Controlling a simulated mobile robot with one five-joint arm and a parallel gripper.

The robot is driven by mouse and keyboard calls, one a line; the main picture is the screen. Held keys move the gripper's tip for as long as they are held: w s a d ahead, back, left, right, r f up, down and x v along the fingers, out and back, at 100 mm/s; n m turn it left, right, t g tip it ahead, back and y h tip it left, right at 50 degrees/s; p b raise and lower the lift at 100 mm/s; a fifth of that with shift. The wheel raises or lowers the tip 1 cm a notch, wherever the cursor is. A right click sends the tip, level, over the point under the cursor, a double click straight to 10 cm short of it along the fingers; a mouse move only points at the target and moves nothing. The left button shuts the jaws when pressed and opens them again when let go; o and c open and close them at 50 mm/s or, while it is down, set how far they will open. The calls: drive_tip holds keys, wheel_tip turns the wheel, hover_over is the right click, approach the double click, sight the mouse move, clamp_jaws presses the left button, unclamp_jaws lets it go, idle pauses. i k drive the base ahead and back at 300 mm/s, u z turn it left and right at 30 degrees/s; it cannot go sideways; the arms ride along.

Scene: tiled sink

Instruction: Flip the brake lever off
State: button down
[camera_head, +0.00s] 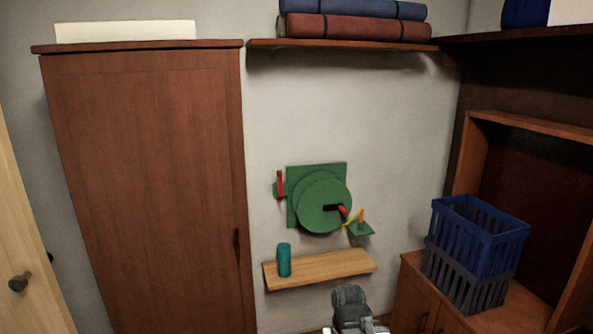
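A green device with a square back plate and a round drum (323,205) is fixed to the wall. An upright red lever (280,183) stands on a small green bracket at its left side. A dark crank arm with a red grip (343,211) is on the front of the drum. A yellow and red piece (355,217) rises over a green bracket (361,229) at the lower right. I cannot tell for certain which is the brake lever. My gripper (350,304) seems to be the dark grey part at the bottom edge, apart from the device; its fingers cannot be made out.
A wooden shelf (335,268) below the device holds a teal cylinder (284,260). A tall wooden cabinet (150,180) stands left. Blue (490,235) and grey (462,280) crates are stacked on a wooden cabinet at right. Rolled bundles (350,25) lie on a high shelf.

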sight(279, 172)
drive_tip(key=i, duration=0.7)
drive_tip(key=u, duration=0.55)
drive_tip(key=i, duration=0.45)
drive_tip(key=u, duration=0.5)
